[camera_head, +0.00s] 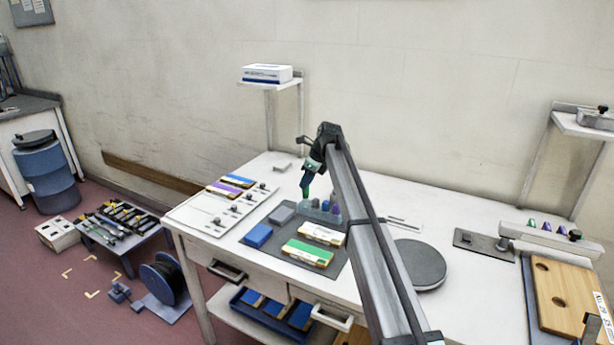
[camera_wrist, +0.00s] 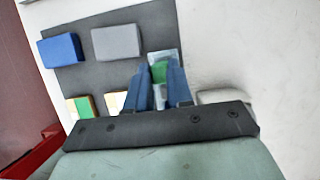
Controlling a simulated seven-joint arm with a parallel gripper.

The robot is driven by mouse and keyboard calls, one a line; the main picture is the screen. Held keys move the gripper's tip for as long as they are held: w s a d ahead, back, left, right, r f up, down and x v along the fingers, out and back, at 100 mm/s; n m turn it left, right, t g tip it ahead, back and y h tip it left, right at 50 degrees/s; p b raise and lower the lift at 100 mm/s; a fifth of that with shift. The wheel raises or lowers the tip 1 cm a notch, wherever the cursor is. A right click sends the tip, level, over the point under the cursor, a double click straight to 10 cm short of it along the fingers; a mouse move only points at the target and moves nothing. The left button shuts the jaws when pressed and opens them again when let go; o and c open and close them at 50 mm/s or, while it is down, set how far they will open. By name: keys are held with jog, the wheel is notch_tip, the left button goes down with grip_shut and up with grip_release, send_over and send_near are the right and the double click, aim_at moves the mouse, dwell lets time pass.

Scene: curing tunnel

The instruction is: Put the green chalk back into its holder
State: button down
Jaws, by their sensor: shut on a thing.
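My gripper (camera_head: 307,178) is above the left-middle part of the white table. It is shut on a green piece, which looks like the green chalk (camera_head: 305,192), pointing down below the fingers. In the wrist view the green chalk (camera_wrist: 159,72) shows between the two blue fingers (camera_wrist: 161,88). A pale block (camera_wrist: 164,56) shows behind the chalk in the wrist view. Whether chalk and block touch, I cannot tell.
A dark mat (camera_head: 283,234) carries a blue block (camera_head: 258,235), a grey block (camera_head: 282,215) and a green-and-cream box (camera_head: 307,253). A white board (camera_head: 195,218) lies left. A round grey plate (camera_head: 420,264) and a rack with coloured pegs (camera_head: 537,240) are right.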

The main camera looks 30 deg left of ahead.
aim_at(307, 198)
jog(key=shift+f, duration=0.55)
jog(key=shift+f, duration=1.15)
dwell(0.9)
jog(key=c, duration=0.9)
grip_release()
jog(key=shift+r, duration=0.15)
jog(key=shift+r, duration=3.35)
